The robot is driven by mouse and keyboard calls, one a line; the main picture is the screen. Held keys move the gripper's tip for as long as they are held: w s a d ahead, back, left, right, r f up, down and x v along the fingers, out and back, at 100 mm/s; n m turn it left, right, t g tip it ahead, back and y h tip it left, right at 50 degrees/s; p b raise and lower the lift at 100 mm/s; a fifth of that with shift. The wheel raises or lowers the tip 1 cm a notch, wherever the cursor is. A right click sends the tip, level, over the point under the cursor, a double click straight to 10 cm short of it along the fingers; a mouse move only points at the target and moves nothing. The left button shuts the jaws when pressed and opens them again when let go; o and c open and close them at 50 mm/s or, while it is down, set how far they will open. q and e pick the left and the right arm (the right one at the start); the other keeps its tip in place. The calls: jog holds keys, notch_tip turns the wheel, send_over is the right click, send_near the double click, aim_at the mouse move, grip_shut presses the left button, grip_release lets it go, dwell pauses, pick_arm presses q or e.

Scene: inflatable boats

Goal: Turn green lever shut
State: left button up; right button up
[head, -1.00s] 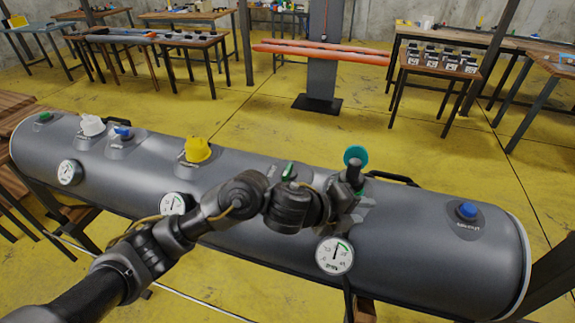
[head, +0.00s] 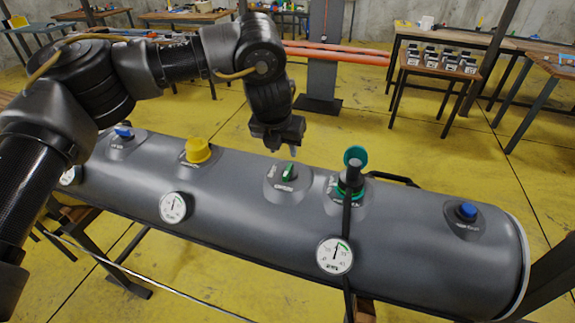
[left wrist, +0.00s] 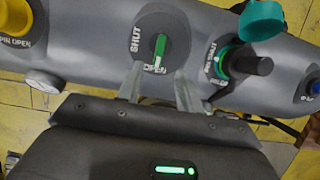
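The green lever (head: 288,172) sits on a round grey plate on top of the grey inflatable tube (head: 420,235). In the left wrist view the lever (left wrist: 160,48) stands upright in the picture, its white-marked lower end toward the word OPEN; SHUT is printed at its upper left. My left gripper (head: 287,145) hangs above and behind the lever, apart from it. In the left wrist view its two fingers (left wrist: 159,88) are spread and empty, just below the lever. My right gripper is not in view.
A black hose fitting (head: 353,175) with a green ring and raised teal cap stands just right of the lever. A yellow cap (head: 198,151) is to its left, a blue cap (head: 467,210) far right. White gauges (head: 173,207) line the tube's near side.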

aim_at(288, 168)
pick_arm(q)
jog(key=p+x, duration=0.2)
jog(key=x, duration=0.6)
jog(key=shift+w+f, duration=0.1)
jog(key=shift+f, duration=0.15)
jog(key=shift+p+x, duration=0.35)
jog(key=shift+x, duration=0.45)
jog(key=shift+c, duration=0.3)
grip_shut()
